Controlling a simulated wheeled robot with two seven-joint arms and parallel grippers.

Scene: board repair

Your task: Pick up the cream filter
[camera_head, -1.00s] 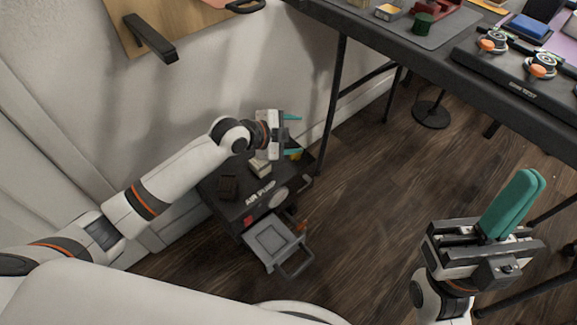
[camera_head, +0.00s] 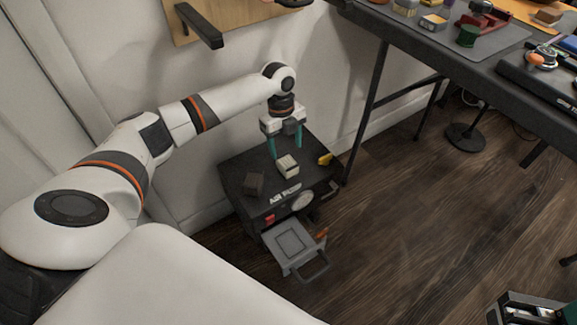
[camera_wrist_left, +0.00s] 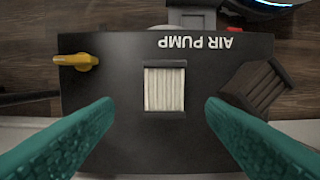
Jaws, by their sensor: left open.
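The cream filter (camera_head: 288,166) is a small pleated block on top of the black air pump (camera_head: 240,196). In the left wrist view the cream filter (camera_wrist_left: 164,90) sits in a dark slot or frame on the pump top, midway between my fingers. My left gripper (camera_head: 286,150) points down just above the filter, its teal fingers open and empty. In the left wrist view the fingers of my left gripper (camera_wrist_left: 160,108) are spread to either side, apart from the filter. My right gripper (camera_head: 530,312) is cut off at the lower right corner, and its fingers are mostly out of frame.
A dark filter-like block (camera_head: 254,183) lies on the pump beside the cream filter. A yellow valve handle (camera_head: 325,159) is at the pump's right edge. A grey open tray (camera_head: 291,241) juts from its front. The dark workbench (camera_head: 430,50) stands to the right.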

